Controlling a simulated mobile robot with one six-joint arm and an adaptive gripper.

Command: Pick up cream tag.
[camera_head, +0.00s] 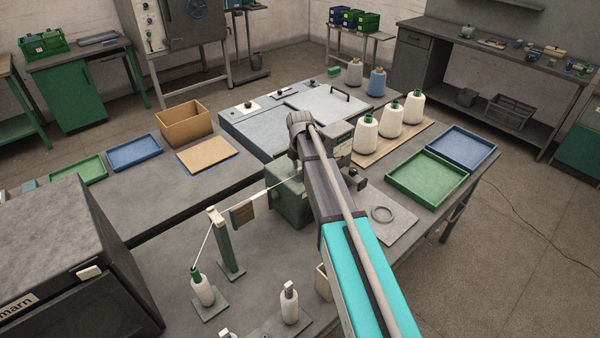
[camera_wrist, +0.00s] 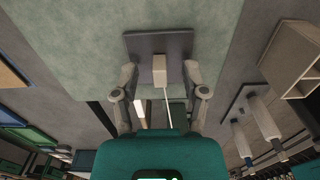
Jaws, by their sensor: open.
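A small cream block (camera_wrist: 159,70), which looks like the cream tag, shows in the wrist view over a dark square plate (camera_wrist: 142,44) on a pale green surface. A thin white thread runs from it toward the bottom of that view. My gripper (camera_wrist: 160,76) is open, with one finger on each side of the block and a gap on both sides. I cannot tell how far above or below the fingertips the block is. In the head view my arm hides the tag and fingers; the green housing (camera_head: 287,203) shows beside the arm.
The thread runs to a green post (camera_head: 229,250) left of the housing. Small bottles (camera_head: 202,290) stand in front. White cones (camera_head: 389,118) stand behind right, near a green tray (camera_head: 427,177) and a blue tray (camera_head: 461,146). A dark cabinet (camera_head: 75,240) fills the front left.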

